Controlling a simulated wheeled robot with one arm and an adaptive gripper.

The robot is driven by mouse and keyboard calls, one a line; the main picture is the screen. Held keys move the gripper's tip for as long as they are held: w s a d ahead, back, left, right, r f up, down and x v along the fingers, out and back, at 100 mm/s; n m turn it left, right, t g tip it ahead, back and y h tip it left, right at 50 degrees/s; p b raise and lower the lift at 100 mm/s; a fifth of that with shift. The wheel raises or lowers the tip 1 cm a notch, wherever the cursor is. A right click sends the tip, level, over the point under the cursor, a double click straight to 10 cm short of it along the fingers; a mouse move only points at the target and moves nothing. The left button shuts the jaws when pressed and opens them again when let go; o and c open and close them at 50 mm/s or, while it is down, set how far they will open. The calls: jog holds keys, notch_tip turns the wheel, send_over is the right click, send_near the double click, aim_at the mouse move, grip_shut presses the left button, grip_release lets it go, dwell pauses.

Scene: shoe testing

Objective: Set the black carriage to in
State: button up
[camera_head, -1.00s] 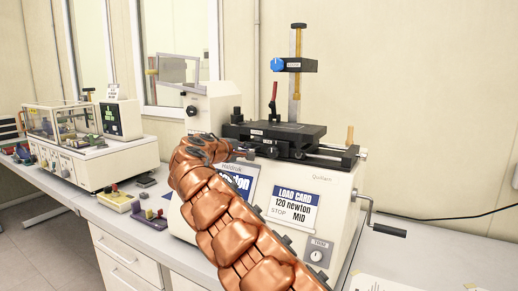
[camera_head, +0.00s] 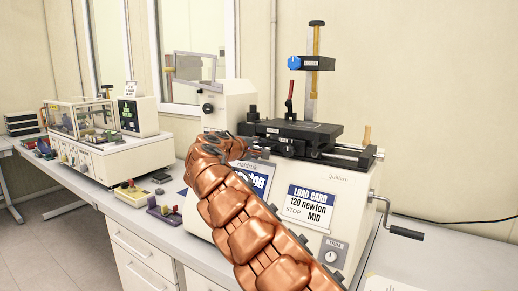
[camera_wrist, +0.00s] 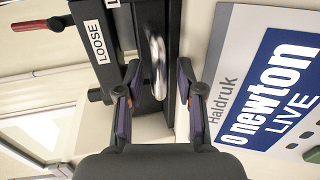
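The black carriage (camera_head: 292,136) lies flat on top of the cream test machine, in the middle of the head view. My copper arm reaches up in front of the machine. My gripper (camera_head: 262,152) is at the carriage's near left end, partly hidden by my wrist. In the wrist view my gripper (camera_wrist: 158,97) has its two fingers apart, with a black bar (camera_wrist: 150,30) and a silver rounded handle (camera_wrist: 157,66) in line with the gap. I cannot tell whether the fingers touch either. A "LOOSE" label (camera_wrist: 98,42) is left of the bar.
A load card (camera_head: 309,206) reads "120 newton MID". A crank (camera_head: 402,230) sticks out at the machine's right, and a red lever (camera_head: 289,98) and post (camera_head: 313,60) rise behind the carriage. Another machine (camera_head: 105,150) stands left, with small items (camera_head: 165,213) between.

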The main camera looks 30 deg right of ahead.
jog(key=v, duration=1.2)
jog(key=shift+w, duration=0.1)
jog(key=s+d+f+m+g+y, duration=0.2)
jog(key=s+f+m, duration=0.1)
jog(key=s, duration=0.7)
jog(key=s+d+f+m+g+y, duration=0.1)
jog(key=s+f+m+g+y, duration=0.15)
jog(key=s, duration=0.85)
jog(key=s+a+f+g+y, duration=0.2)
jog(key=s+a+f+y, duration=0.2)
jog(key=s+a+f, duration=0.7)
jog(key=s+a+f+g+y, duration=0.2)
jog(key=s+a+f+y, duration=0.3)
jog(key=s+a+f, duration=0.5)
jog(key=s+f, duration=0.2)
jog(key=s, duration=0.6)
jog(key=shift+a, duration=0.4)
jog(key=shift+d, duration=0.1)
